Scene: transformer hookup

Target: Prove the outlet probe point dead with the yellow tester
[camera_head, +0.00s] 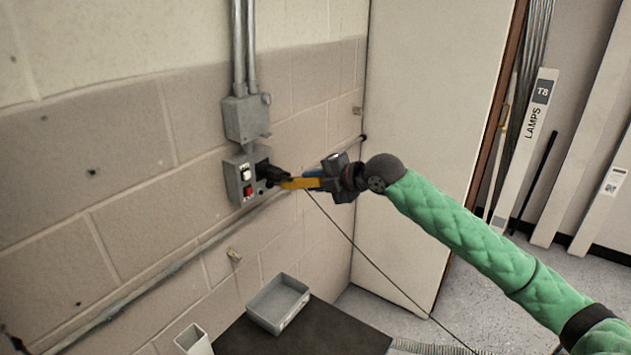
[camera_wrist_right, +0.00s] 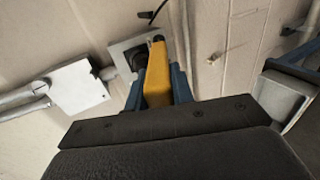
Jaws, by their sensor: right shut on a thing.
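The yellow tester (camera_head: 297,183) is held in my right gripper (camera_head: 318,180), which is shut on it beside the wall box. In the right wrist view the tester (camera_wrist_right: 157,78) lies between the blue fingers of the gripper (camera_wrist_right: 160,85), its far end at the grey outlet box (camera_wrist_right: 127,47). In the head view the outlet box (camera_head: 232,181) is on the block wall, with a white and a red element on its face and a black plug or socket (camera_head: 268,173) on its right side. The tester's tip is near this black part; I cannot tell if it touches. My left gripper is not seen.
A grey junction box (camera_head: 246,118) with conduits sits above the outlet box. A grey tray (camera_head: 278,304) stands on a dark surface (camera_head: 330,332) below. A thin cable (camera_head: 376,268) hangs from near the outlet toward the floor. A pale door (camera_head: 425,120) is behind my right arm.

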